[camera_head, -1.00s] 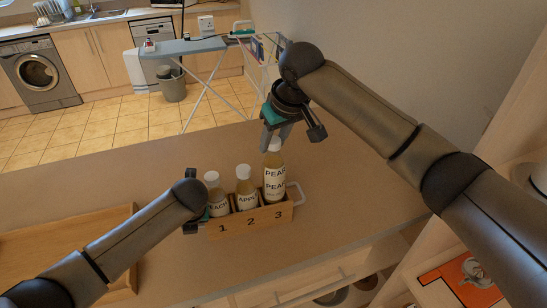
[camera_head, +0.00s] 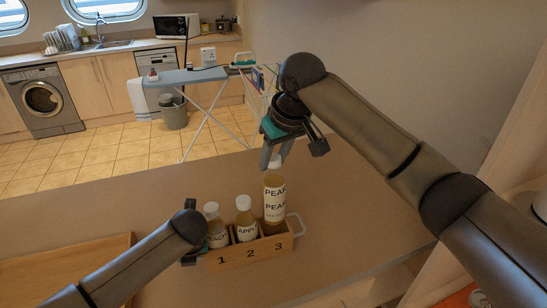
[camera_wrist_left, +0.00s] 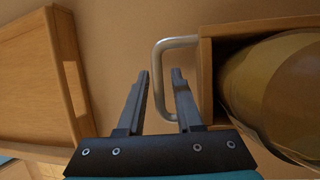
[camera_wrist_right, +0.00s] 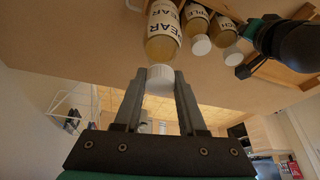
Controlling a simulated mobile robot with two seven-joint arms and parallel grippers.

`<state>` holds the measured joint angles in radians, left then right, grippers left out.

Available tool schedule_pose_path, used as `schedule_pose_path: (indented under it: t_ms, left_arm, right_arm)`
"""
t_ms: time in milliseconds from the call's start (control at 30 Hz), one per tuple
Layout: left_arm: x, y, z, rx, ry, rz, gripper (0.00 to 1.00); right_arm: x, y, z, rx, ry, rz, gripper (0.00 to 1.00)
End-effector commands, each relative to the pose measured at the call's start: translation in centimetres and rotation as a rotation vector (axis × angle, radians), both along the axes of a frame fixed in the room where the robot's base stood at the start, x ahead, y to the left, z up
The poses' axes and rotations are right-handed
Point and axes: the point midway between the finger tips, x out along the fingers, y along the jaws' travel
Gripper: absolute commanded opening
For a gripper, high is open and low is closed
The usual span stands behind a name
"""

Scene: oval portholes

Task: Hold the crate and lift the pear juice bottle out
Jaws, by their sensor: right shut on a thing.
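The wooden crate (camera_head: 262,252), marked 1, 2 and 3, stands on the counter. The pear juice bottle (camera_head: 274,200) is upright over compartment 3, raised above its neighbours. Its lower end is hidden behind the crate's front wall. My right gripper (camera_wrist_right: 160,82) is shut on its white cap (camera_wrist_right: 160,76). The peach bottle (camera_head: 215,232) stands in compartment 1 and the apple bottle (camera_head: 246,228) in compartment 2. My left gripper (camera_wrist_left: 160,78) is open, its fingers either side of the crate's left metal handle (camera_wrist_left: 163,60). Contact with the handle cannot be told.
A wooden tray (camera_head: 125,245) lies on the counter left of the crate, behind my left arm. The counter (camera_head: 120,195) behind the crate is clear. An ironing board (camera_head: 190,76) and a bin (camera_head: 173,113) stand beyond it.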

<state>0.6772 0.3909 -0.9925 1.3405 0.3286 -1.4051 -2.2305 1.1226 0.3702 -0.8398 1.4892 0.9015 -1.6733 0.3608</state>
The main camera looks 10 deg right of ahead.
Motion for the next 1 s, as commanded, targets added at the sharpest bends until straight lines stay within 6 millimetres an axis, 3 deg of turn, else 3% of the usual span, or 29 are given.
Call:
schedule_pose_path:
  t_ms: [100, 533, 1000]
  left_arm:
    - [0.0, 0.0, 0.0, 0.0, 0.001, 0.0, 0.48]
    - [-0.2, -0.3, 0.6, -0.003, 0.001, -0.002, 0.48]
    - [-2.6, -1.9, 7.1, -0.003, -0.003, -0.002, 0.48]
  right_arm:
    - [0.1, 0.0, 0.2, 0.002, -0.005, 0.0, 0.0]
    - [0.1, 0.0, 0.2, 0.001, -0.005, 0.0, 0.0]
    - [0.1, 0.0, 0.2, 0.002, -0.005, 0.0, 0.0]
